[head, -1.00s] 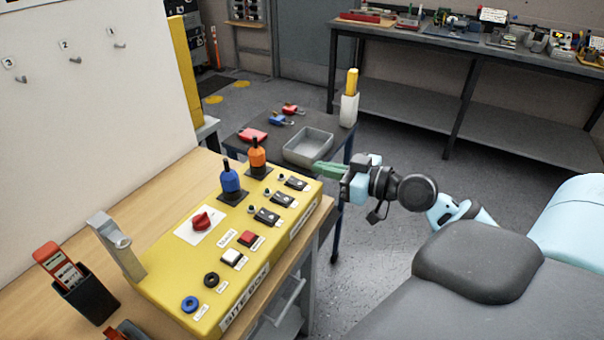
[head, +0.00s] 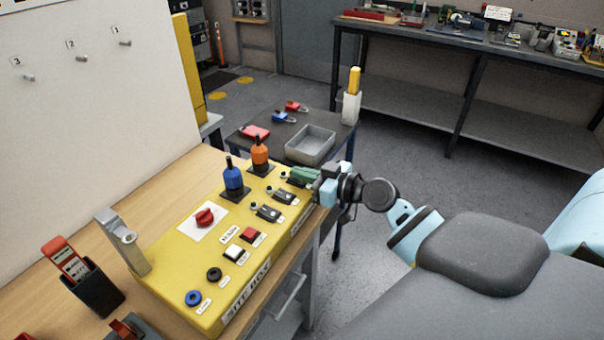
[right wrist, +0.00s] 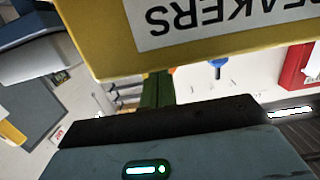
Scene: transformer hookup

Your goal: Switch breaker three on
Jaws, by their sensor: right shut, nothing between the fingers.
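The yellow switch panel (head: 180,262) lies on the wooden bench. Black breaker switches, each beside a small round knob or lamp, run along its right side. The near switch (head: 268,213) and the middle switch (head: 284,195) are in clear sight; the far one is largely hidden behind my right gripper. The breaker numbers are too small to read. My right gripper (head: 302,175) has its green fingers shut and empty at the panel's far right corner; touching or just above, I cannot tell. In the right wrist view, the green fingers (right wrist: 157,90) show beside the panel's edge with its upside-down BREAKERS label (right wrist: 220,18).
A blue handle (head: 233,178) and an orange handle (head: 259,153) stand upright left of the breakers. A red rotary knob (head: 204,217) and push buttons are nearer. A grey tray (head: 311,146) sits on the side table beyond. A black holder (head: 94,292) stands at left.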

